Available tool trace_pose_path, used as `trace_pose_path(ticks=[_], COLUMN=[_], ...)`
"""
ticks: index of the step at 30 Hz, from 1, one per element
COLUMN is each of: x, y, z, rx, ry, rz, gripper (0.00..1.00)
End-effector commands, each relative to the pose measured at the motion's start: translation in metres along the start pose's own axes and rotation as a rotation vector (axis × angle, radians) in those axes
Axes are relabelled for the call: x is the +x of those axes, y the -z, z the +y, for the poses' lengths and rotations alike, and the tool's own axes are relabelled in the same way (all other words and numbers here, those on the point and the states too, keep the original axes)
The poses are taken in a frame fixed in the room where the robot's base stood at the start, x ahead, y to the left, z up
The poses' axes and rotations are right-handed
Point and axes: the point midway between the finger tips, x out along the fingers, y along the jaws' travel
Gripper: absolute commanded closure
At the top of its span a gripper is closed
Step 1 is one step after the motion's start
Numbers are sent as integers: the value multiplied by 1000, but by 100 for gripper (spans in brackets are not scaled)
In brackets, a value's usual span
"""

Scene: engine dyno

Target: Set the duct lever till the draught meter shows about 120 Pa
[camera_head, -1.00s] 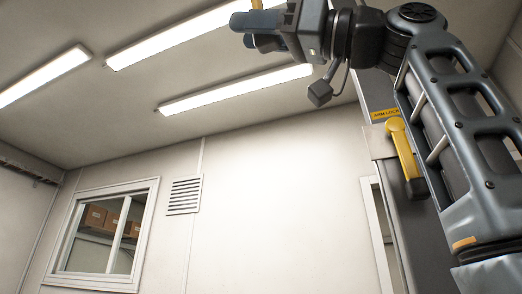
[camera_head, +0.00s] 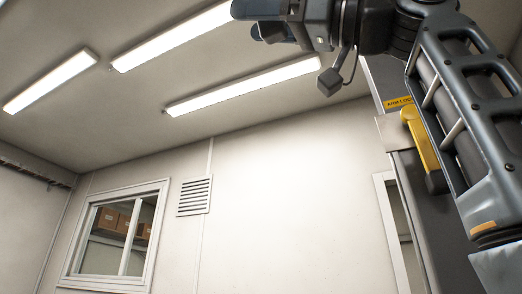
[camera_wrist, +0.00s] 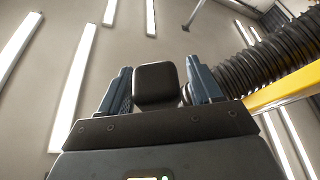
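Neither the duct lever nor the draught meter can be made out in these views. My gripper (camera_head: 262,22) is at the top of the head view, raised and partly cut off by the frame edge. In the wrist view my gripper (camera_wrist: 160,85) shows two blue fingers standing apart, with a dark block between them that looks like part of the gripper. I see no object held. A yellow handle (camera_head: 422,140) hangs on a grey post (camera_head: 408,185) behind my arm, under a yellow label that reads "ARM LOC", the rest hidden.
A black corrugated hose (camera_wrist: 265,62) and a yellow beam (camera_wrist: 285,92) lie right of the gripper in the wrist view. A window (camera_head: 118,235) and a louvred vent (camera_head: 194,196) are in the far wall. Ceiling lights (camera_head: 245,85) are overhead. The space before the wall looks clear.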

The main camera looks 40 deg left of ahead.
Motion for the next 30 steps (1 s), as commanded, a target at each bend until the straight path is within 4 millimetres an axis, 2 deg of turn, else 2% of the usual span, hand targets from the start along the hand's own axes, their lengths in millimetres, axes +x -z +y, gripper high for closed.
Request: trace_pose_path(ticks=[7, 11, 24, 30], x=[-1, -8, -72, -79], y=[-1, -1, -2, 0], z=[0, 0, 0, 0], rx=[0, 0, 0, 0], ry=[0, -1, -2, 0], rz=[-1, 0, -1, -1], gripper=[36, 36, 36, 36])
